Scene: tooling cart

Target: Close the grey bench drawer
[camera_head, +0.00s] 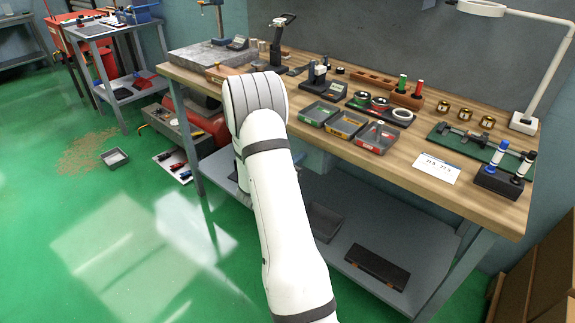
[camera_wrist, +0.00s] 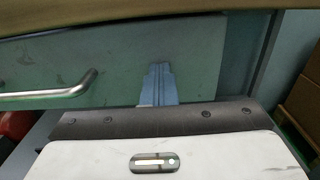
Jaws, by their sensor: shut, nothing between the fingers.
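The grey drawer front (camera_wrist: 112,62) fills much of the wrist view, below the wooden bench edge. Its bar handle (camera_wrist: 50,90) is at the left. A small pale part under the bench, right of my arm, seems to be the drawer in the head view (camera_head: 314,157); my arm hides the rest. My gripper (camera_wrist: 158,70) shows as blue-grey fingers, shut and empty, pointing at the drawer front to the right of the handle. I cannot tell whether the tips touch it, or how far the drawer stands out. In the head view my gripper is hidden behind my arm.
The wooden benchtop (camera_head: 408,173) overhangs this area and carries trays, tools and a lamp. A grey lower shelf (camera_head: 345,235) holds a dark flat item (camera_head: 377,267). A bench leg (camera_head: 185,140) stands left of my arm. The green floor at left is mostly open.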

